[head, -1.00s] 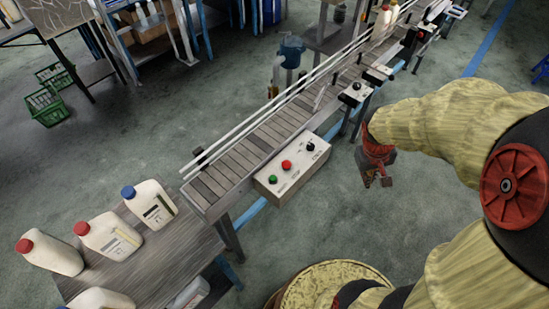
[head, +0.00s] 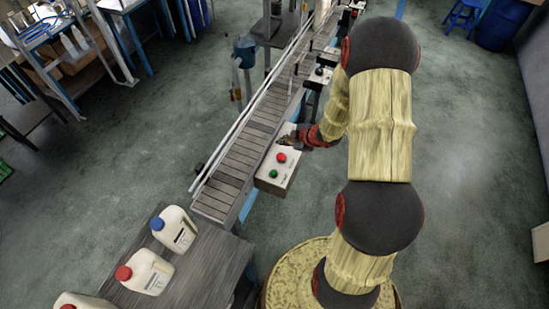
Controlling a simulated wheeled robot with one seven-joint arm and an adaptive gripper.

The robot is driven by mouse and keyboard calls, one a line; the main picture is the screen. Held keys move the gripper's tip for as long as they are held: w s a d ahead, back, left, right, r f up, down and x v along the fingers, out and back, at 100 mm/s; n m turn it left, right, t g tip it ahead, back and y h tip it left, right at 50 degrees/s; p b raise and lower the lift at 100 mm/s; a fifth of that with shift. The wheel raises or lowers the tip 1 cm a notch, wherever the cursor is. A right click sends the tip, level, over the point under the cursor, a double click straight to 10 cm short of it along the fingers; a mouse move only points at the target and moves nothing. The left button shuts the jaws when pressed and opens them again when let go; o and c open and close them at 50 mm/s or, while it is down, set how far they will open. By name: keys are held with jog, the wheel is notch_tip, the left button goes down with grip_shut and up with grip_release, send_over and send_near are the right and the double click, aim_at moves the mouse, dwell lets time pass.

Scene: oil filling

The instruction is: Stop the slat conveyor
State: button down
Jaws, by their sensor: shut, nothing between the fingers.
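The slat conveyor (head: 243,158) runs from the lower middle up toward the top of the head view. Its pale control box (head: 267,184) is fixed on the right side near the lower end. The box has a red button (head: 281,157) and a green button (head: 273,174) below it. My gripper (head: 284,141) is shut and empty, just above the red button in the picture, over the upper part of the box. It hides the black knob. I cannot tell whether it touches the box.
A table (head: 205,275) at the conveyor's lower end holds a blue-capped jug (head: 174,230) and a red-capped jug (head: 146,272). A smaller switch box (head: 318,77) sits further up the conveyor's right side.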

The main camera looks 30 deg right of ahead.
aim_at(280, 158)
jog(key=shift+w+a+r+n+t+y, duration=0.3)
jog(key=shift+w+a+r+n+y, duration=0.15)
jog(key=shift+a+r, duration=0.15)
jog(key=shift+d, duration=0.1)
notch_tip(280, 158, down, 9)
jog(key=b, duration=0.7)
jog(key=shift+r+b, duration=0.1)
jog(key=shift+b, duration=0.2)
dwell(0.9)
jog(key=shift+f, duration=0.45)
jog(key=shift+f+b, duration=0.45)
jog(key=shift+b, duration=0.15)
dwell(0.5)
jog(key=shift+r, duration=0.1)
jog(key=shift+r+p, duration=0.85)
